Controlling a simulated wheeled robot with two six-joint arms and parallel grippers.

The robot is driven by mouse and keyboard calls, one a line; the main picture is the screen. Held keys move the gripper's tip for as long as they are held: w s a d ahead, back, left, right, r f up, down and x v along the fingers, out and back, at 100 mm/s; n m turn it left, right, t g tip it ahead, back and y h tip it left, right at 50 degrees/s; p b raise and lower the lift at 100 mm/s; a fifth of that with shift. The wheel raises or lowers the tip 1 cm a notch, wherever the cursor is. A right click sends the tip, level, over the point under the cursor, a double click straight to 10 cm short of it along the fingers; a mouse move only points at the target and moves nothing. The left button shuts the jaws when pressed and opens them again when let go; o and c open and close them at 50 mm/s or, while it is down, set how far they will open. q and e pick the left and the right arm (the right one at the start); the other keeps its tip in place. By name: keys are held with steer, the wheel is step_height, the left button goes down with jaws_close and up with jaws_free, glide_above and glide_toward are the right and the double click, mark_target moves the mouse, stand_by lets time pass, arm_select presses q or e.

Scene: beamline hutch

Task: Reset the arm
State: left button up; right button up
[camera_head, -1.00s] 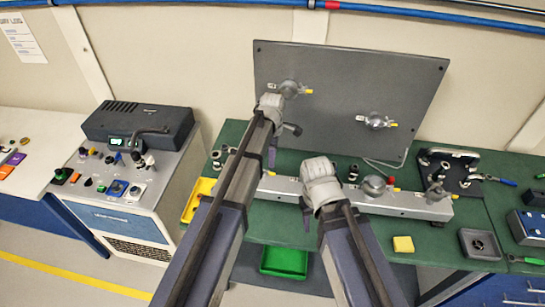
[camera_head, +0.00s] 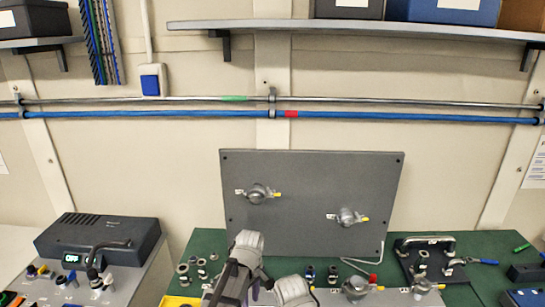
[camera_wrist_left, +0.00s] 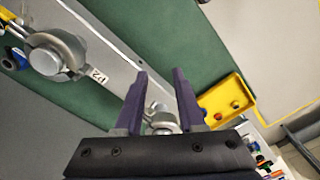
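My left arm comes up from the bottom edge of the head view, its pale wrist in front of the panel's lower part. In the left wrist view my left gripper (camera_wrist_left: 162,90) is open, its two dark purple fingers apart. A metal fitting (camera_wrist_left: 163,118) on the grey rail shows between the fingers; I see no finger closed on it.
A grey upright panel (camera_head: 310,172) with two valves stands behind the arms on the green bench (camera_head: 196,243). A controller box (camera_head: 100,240) is at left, a dark fixture plate (camera_head: 440,275) at right. A yellow tray (camera_wrist_left: 222,97) lies near the left gripper. Wall shelf and pipes run above.

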arm_select(q)
steer(key=s+f+m+b, duration=0.3)
steer(key=s+f+m, duration=0.1)
steer(key=s+m, duration=0.2)
steer(key=s+d+f+m+b, duration=0.1)
steer(key=s+f+m+b, duration=0.2)
steer(key=s+m, duration=0.4)
steer(key=shift+s+f+m+y, duration=0.35)
steer(key=shift+s+f, duration=0.25)
steer(key=shift+s, duration=0.45)
stand_by(1.1)
